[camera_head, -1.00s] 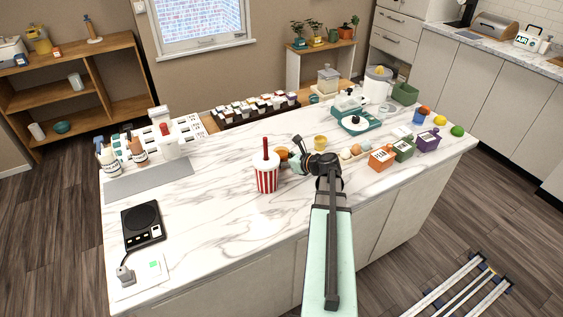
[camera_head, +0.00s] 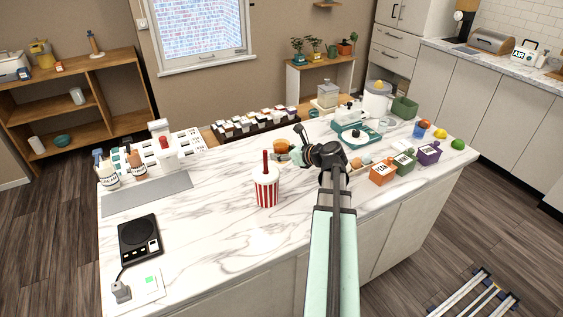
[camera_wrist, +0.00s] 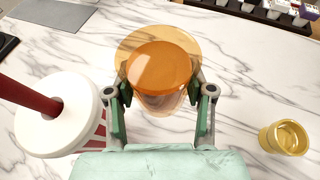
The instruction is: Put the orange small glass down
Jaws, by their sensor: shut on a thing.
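The orange small glass (camera_wrist: 160,66) is between the two fingers of my gripper (camera_wrist: 160,108) in the wrist view. The fingers are shut on it from both sides. In the head view the glass (camera_head: 281,146) shows at the left end of my gripper (camera_head: 294,152), behind and right of the striped cup. It is over the marble counter (camera_head: 225,240). I cannot tell whether its base touches the counter.
A red-and-white striped cup with lid and straw (camera_head: 266,188) stands close to the left; its lid (camera_wrist: 57,115) is beside my left finger. A small yellow cup (camera_wrist: 284,138) stands to the right. Spice jars (camera_head: 250,122) stand behind. Bare marble lies around the glass.

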